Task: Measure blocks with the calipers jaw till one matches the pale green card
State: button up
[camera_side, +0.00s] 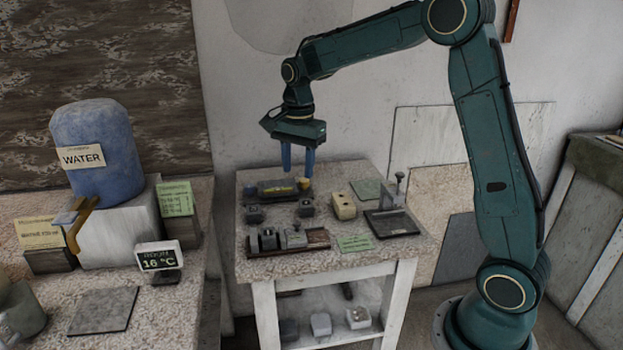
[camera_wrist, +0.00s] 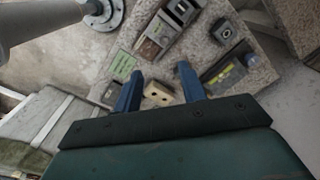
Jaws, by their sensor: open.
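My gripper (camera_side: 298,168) hangs above the back of the small work table, its two blue fingers apart and empty. In the wrist view the cream block (camera_wrist: 157,93) with dark holes shows beyond and between the open fingers (camera_wrist: 160,72). It stands on the table in the side view (camera_side: 343,206). Small dark blocks (camera_side: 255,214) (camera_side: 306,209) stand to its left. A pale green card (camera_side: 355,243) lies at the front; another green card (camera_side: 367,189) lies behind. A grey upright device (camera_side: 393,194) on a dark plate, possibly the calipers, stands at right.
A dark tray (camera_side: 262,197) with yellow pieces lies at the table's back. A wooden rack (camera_side: 317,237) with grey blocks is at the front left. Several blocks sit on the lower shelf (camera_side: 340,337). The left bench holds a blue water container (camera_side: 95,135) and a temperature display (camera_side: 158,259).

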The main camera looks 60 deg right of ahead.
aim_at(296, 222)
jog(key=shift+w+d+f+m, duration=0.3)
jog(key=shift+w+f, duration=0.1)
jog(key=shift+f, duration=0.1)
jog(key=shift+w+d+f+m, duration=0.2)
jog(key=shift+w+f+m, duration=0.1)
jog(key=shift+w+f, duration=0.15)
jog(key=shift+f, duration=0.1)
jog(key=shift+s+f, duration=0.1)
jog(key=shift+f, duration=6.7)
jog(key=shift+c, duration=0.4)
jog(key=c, duration=0.7)
